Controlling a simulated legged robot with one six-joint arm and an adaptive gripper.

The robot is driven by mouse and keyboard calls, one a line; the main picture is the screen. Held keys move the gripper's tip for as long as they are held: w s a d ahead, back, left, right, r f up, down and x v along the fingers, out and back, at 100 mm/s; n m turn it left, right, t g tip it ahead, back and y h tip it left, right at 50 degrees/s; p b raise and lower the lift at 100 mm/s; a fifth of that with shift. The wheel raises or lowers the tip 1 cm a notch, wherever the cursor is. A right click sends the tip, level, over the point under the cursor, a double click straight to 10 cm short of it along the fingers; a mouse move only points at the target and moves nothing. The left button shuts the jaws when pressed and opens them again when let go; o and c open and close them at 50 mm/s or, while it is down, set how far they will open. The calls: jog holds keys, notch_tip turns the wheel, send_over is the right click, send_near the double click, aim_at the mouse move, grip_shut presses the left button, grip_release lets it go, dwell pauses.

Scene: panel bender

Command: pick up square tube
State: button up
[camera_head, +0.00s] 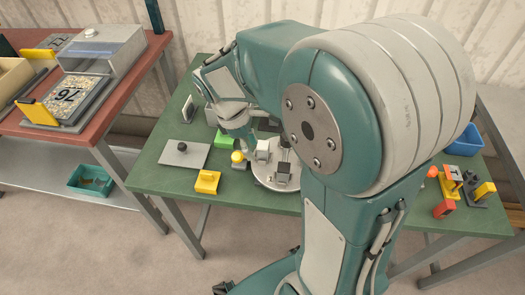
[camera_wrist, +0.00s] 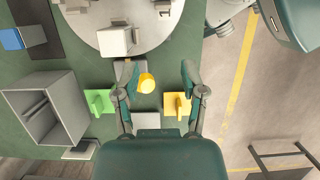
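A pale square-ended block (camera_head: 262,150), which may be the square tube, stands on the round grey plate (camera_head: 262,178). It also shows in the wrist view (camera_wrist: 114,41), beyond my fingertips; I cannot tell whether it is hollow. My gripper (camera_wrist: 159,72) is open, its two fingers wide apart. A yellow ball-shaped knob (camera_wrist: 146,83) shows between the fingers, near the left one. Nothing is visibly held. In the head view my arm reaches over the green table, and its fingers are hard to make out.
A green block (camera_wrist: 99,102) and a yellow block (camera_wrist: 177,105) flank the gripper. A grey open box (camera_wrist: 45,110) stands left. On the green table are a flat plate with a black knob (camera_head: 184,154) and a blue bin (camera_head: 466,141). A red-topped table (camera_head: 130,85) stands left.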

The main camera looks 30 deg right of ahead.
aim_at(263, 144)
jog(key=shift+t+y, duration=0.5)
jog(key=shift+y, duration=0.4)
jog(key=w+d, duration=0.1)
jog(key=w+d+r, duration=0.1)
jog(key=d, duration=0.1)
jog(key=w+d+r, duration=0.1)
jog(key=w, duration=0.1)
jog(key=shift+d+r, duration=0.2)
jog(key=shift+r, duration=0.05)
jog(key=shift+w+d+f, duration=0.15)
jog(key=f, duration=1)
jog(key=shift+s+d+f, duration=0.15)
jog(key=shift+s+d, duration=0.05)
jog(key=shift+s, duration=0.2)
grip_shut()
